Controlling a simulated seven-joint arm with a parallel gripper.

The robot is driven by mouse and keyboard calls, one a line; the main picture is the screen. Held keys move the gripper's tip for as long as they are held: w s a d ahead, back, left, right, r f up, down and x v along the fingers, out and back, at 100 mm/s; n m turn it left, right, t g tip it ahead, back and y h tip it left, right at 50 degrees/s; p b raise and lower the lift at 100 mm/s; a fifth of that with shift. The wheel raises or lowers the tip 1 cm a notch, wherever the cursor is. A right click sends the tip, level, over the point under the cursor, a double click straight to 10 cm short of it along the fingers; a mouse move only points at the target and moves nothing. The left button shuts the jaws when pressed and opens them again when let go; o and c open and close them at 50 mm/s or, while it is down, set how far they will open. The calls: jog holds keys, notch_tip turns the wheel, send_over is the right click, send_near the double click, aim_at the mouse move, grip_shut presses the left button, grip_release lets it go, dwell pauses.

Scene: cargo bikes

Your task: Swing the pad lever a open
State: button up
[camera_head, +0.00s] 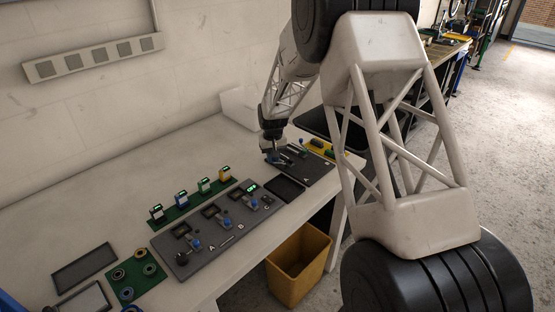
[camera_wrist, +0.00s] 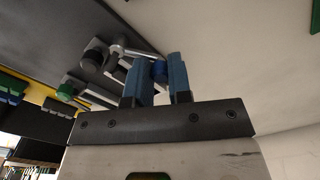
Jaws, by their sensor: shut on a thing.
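My gripper (camera_head: 272,155) is over the dark grey board (camera_head: 320,172) at the far right end of the bench. In the wrist view its two blue fingers (camera_wrist: 159,76) are closed around a blue knob (camera_wrist: 159,68). The knob ends a silver lever rod (camera_wrist: 130,50), which I take for pad lever a. The rod runs from a round pivot near dark blocks (camera_wrist: 96,55) on the board. In the head view my gripper hides most of the lever. A letter A is printed on this board.
A larger grey panel (camera_head: 218,240) with several blue-knobbed levers lies to the left. Behind it is a green strip (camera_head: 190,205) with small upright modules. A yellow strip (camera_head: 325,148) with green parts lies behind the board. A yellow bin (camera_head: 298,262) stands below the bench's front edge.

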jog(key=shift+s+a, duration=0.1)
jog(key=shift+s, duration=0.65)
dwell(0.4)
jog(key=shift+s, duration=0.6)
jog(key=shift+s+d, duration=0.2)
jog(key=shift+d, duration=0.05)
jog(key=shift+s+d, duration=0.25)
jog(key=shift+s, duration=0.15)
